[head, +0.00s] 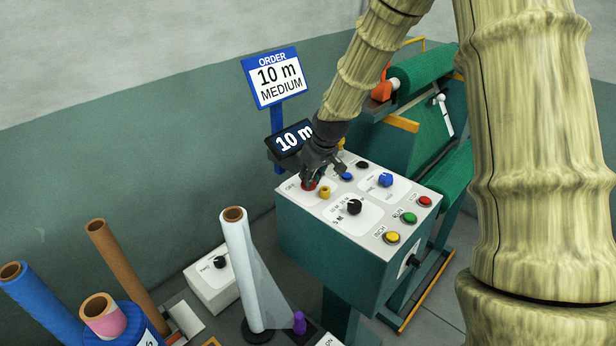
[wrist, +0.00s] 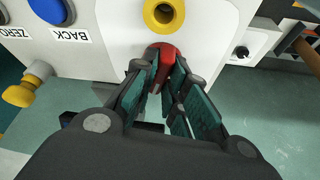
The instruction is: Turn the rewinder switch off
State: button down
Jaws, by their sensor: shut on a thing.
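The control box (head: 315,228) stands at the centre of the head view, a teal case with a pale sloped top. A red switch knob (head: 309,185) is at its left corner, partly covered by my gripper (head: 318,168); its small label is hard to read. In the wrist view the red knob (wrist: 163,48) lies between the fingertips of my gripper (wrist: 166,66), which is shut on it. Its lower part is hidden by the fingers. Whether this knob stands at on or off cannot be told.
A yellow knob (head: 325,192) sits close beside the red one. A black dial (head: 354,207), a blue knob (head: 386,180) and several buttons share the panel. A display (head: 291,139) reading 10 m stands behind. A white roll (head: 239,265) stands upright in front, left of the box.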

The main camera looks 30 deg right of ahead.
jog(key=n+y, duration=0.1)
jog(key=n, duration=0.2)
jog(key=n+y+p, duration=0.1)
jog(key=n, duration=0.2)
jog(key=shift+w+d+g, duration=0.1)
jog(key=shift+d+g, duration=0.1)
jog(key=shift+g, duration=0.1)
jog(key=n+g+y, duration=0.1)
jog(key=n, duration=0.4)
jog(key=shift+g+y+p, duration=0.4)
jog(key=shift+n, duration=0.4)
jog(key=shift+f, duration=0.1)
jog(key=c, duration=1.4)
grip_release()
jog(key=shift+c, duration=0.2)
jog(key=shift+w, duration=0.1)
jog(key=shift+v, duration=0.8)
jog(key=v, duration=1)
jog(key=shift+r, duration=0.2)
